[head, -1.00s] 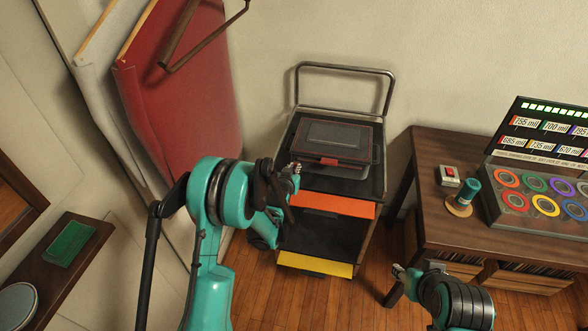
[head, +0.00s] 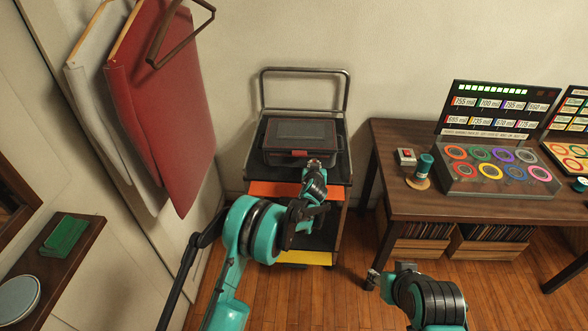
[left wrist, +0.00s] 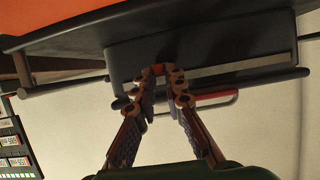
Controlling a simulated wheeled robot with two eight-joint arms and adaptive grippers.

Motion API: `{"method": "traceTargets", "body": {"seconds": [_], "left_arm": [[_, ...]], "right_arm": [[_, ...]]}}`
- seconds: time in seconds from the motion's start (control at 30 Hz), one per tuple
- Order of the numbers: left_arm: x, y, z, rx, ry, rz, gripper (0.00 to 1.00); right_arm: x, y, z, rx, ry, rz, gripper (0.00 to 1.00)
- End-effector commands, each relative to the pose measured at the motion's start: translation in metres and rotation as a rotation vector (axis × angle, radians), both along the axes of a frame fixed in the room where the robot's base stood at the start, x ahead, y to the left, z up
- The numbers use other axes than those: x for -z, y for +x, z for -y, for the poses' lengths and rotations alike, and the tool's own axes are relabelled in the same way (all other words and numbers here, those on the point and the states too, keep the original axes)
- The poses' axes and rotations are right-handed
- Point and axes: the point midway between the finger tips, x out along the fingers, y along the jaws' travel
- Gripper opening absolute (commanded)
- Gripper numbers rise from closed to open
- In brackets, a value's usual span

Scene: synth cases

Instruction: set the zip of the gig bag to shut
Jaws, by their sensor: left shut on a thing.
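The gig bag (head: 300,131) is a dark, flat case with a red line around its lid. It lies on the top shelf of a trolley, with a red tab on its front side. My left gripper (head: 316,163) is at the front right of the bag. In the left wrist view its fingers (left wrist: 160,74) close in on a small reddish piece at the bag (left wrist: 215,48), which looks like the zip pull. The fingers hide most of it, and how far the zip is open cannot be seen. My right gripper (head: 372,281) is small and apart, low in front of the table.
The trolley (head: 258,188) has orange and yellow shelf edges and a metal push handle (head: 305,72) behind the bag. A wooden table (head: 400,150) with consoles stands at right. Red and white panels (head: 165,110) hang at left. A shelf (head: 60,270) is at lower left.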

Motion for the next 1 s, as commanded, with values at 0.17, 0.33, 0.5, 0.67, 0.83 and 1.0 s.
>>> {"method": "traceTargets", "body": {"seconds": [0.17,0.33,0.5,0.67,0.83,1.0], "left_arm": [[0.0,0.0,0.037,0.003,0.001,0.002,0.0],[-0.001,0.001,0.055,0.002,0.001,0.001,0.0],[0.0,0.0,0.061,0.0,0.001,0.001,0.0],[0.0,0.0,0.061,0.0,0.001,0.0,0.0],[0.0,0.0,0.061,0.0,0.001,0.0,0.16],[0.0,0.0,0.061,-0.001,0.001,0.0,0.33]], "right_arm": [[0.001,0.0,0.0,0.0,0.0,0.0,0.4],[0.001,0.0,0.0,0.0,0.0,0.0,0.4],[0.001,0.0,0.0,0.0,0.0,0.0,0.4],[0.002,0.0,0.0,0.0,0.0,0.0,0.4],[0.002,0.0,0.0,0.0,0.0,0.0,0.4],[0.002,0.0,0.0,0.0,0.0,0.0,0.4]]}}
